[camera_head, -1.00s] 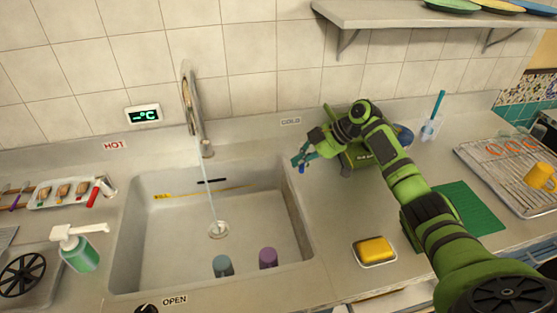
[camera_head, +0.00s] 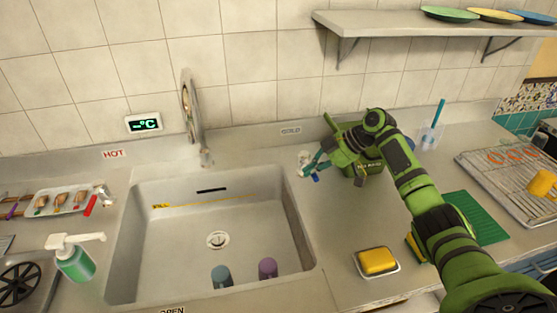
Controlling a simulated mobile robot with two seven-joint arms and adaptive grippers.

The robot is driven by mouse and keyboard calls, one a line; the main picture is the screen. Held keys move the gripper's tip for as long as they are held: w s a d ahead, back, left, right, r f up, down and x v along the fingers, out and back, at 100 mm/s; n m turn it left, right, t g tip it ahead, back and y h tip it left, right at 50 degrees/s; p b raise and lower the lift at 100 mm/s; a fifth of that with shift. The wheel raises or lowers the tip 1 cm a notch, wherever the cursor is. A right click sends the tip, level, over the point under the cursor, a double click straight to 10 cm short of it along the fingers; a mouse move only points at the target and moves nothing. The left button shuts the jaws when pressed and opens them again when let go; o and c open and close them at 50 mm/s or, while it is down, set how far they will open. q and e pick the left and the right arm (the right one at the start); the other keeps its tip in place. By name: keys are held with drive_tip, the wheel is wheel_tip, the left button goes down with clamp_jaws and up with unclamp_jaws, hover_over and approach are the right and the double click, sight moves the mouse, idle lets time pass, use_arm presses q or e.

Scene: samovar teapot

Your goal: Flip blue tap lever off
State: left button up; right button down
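The cold tap (camera_head: 305,158) is a small pale knob on the counter right of the sink, below the COLD label (camera_head: 291,131). A small blue piece (camera_head: 316,177), which looks like its lever, shows beside my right gripper's fingertips. My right gripper (camera_head: 315,165) is at the tap, its teal fingers touching or very close to it. The finger gap is too small to judge. The faucet (camera_head: 190,115) over the sink (camera_head: 160,250) shows no water stream. My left gripper is not in view.
A red lever (camera_head: 90,206) lies at the left, under the HOT label (camera_head: 114,153). A soap bottle (camera_head: 76,262) stands left of the sink. Two cups, grey (camera_head: 221,276) and purple (camera_head: 268,268), are in the sink. A yellow sponge (camera_head: 377,261) sits in a dish on the right counter.

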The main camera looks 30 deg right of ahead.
drive_tip(key=w+a+r+p, duration=0.1)
drive_tip(key=a+p, duration=0.2)
drive_tip(key=a, duration=0.1)
use_arm(q)
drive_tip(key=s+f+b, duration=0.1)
drive_tip(key=b, duration=0.3)
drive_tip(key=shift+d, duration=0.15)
use_arm(e)
drive_tip(key=s+d+r, duration=0.1)
drive_tip(key=d+r, duration=0.5)
drive_tip(key=r, duration=0.1)
drive_tip(key=shift+s+d, duration=0.4)
